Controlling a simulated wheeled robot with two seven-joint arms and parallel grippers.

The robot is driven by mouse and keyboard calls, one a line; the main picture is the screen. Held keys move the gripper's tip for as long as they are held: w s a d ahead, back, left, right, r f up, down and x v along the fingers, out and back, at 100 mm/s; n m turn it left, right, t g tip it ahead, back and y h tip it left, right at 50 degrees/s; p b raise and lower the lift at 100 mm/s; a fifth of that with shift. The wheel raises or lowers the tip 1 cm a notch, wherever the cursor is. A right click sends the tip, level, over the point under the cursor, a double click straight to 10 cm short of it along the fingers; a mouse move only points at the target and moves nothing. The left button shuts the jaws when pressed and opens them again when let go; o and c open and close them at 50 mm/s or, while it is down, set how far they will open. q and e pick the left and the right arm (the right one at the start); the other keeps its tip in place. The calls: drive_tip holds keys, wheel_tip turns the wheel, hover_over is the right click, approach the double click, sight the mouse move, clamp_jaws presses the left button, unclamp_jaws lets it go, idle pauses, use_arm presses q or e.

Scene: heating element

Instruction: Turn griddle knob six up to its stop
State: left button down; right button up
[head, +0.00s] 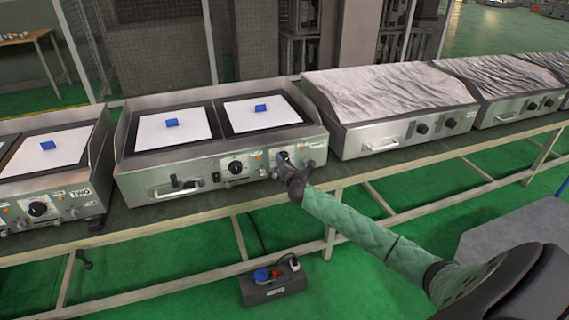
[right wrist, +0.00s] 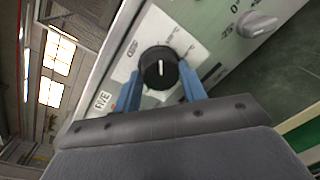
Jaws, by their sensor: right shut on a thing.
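The middle griddle (head: 122,150) has a steel front panel with knobs, and my right arm reaches to its right-hand knob. In the right wrist view that knob (right wrist: 158,68) is black and round with a white pointer mark, on a white scale plate. My right gripper (head: 287,168) is at the panel and mostly hides the knob in the head view. In the right wrist view its blue fingers (right wrist: 160,90) stand on both sides of the knob and are shut on it. A label beside it seems to read "FIVE"; I see no label "SIX". My left gripper is out of view.
Another black knob (head: 235,167) sits left on the same panel. A grey knob (right wrist: 258,25) shows in the right wrist view. A griddle (head: 80,190) labelled "TWO" stands left, a foil-covered one (head: 385,95) right. A dark box (head: 275,290) lies under the bench.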

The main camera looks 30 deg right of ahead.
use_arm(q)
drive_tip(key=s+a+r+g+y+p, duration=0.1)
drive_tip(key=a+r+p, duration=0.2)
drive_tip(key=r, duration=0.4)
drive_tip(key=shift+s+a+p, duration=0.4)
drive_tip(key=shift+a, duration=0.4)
use_arm(e)
drive_tip(key=shift+s+d+m+t+y, duration=0.1)
drive_tip(key=shift+m+t+y, duration=0.2)
drive_tip(key=shift+m, duration=3.25)
drive_tip(key=shift+w+d+m+t+y, duration=0.1)
drive_tip(key=shift+m+y, duration=0.35)
drive_tip(key=shift+m, duration=3.15)
drive_tip(key=shift+s+d+m+t+y, duration=0.1)
drive_tip(key=shift+m+t+y, duration=0.2)
drive_tip(key=shift+m, duration=3.25)
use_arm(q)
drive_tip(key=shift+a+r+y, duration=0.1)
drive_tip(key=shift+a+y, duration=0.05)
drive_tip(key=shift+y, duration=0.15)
